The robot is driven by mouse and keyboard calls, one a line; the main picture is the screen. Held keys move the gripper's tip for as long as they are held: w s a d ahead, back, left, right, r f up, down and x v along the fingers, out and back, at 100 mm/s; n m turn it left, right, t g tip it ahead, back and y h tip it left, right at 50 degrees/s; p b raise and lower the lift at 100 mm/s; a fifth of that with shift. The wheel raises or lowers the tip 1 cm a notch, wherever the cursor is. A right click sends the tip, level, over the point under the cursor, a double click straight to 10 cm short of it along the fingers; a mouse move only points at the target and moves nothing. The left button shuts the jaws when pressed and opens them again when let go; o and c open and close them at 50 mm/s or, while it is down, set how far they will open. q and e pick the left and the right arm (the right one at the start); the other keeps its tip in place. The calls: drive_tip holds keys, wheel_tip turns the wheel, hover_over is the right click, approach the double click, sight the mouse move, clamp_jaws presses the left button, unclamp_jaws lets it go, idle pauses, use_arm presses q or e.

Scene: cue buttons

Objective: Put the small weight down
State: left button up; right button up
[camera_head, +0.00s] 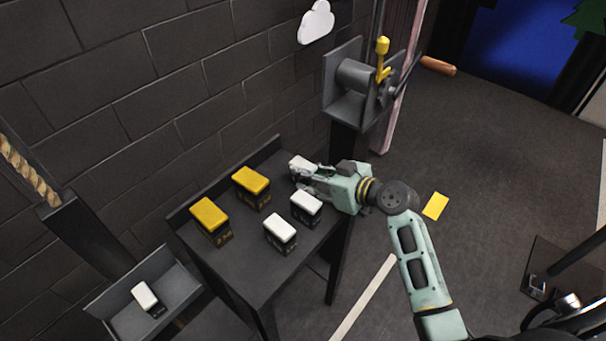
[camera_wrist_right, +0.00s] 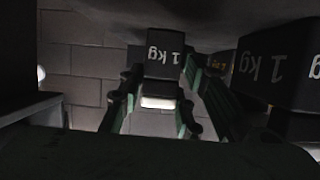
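My right gripper (camera_head: 302,170) is over the back right part of the dark table (camera_head: 262,278). Its fingers are around a small white-topped weight (camera_head: 299,162), partly hidden by them in the head view. In the right wrist view, which looks upside down, this weight (camera_wrist_right: 163,62) is marked 1 kg and sits between both fingers. It is at or just above the tabletop; I cannot tell if it touches. Two more white-topped weights (camera_head: 306,203) (camera_head: 280,229) stand on the table nearer the front. My left gripper is not in view.
Two yellow-topped weights (camera_head: 251,182) (camera_head: 210,216) stand on the table's left half. Another white-topped weight (camera_head: 146,296) sits in a grey tray (camera_head: 181,288) at lower left. A grey stand with a yellow lever (camera_head: 382,60) rises behind the table. A brick wall backs it.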

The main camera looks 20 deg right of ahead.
clamp_jaws()
drive_tip(key=shift+w+r, duration=0.1)
drive_tip(key=shift+r, duration=0.1)
idle(0.3)
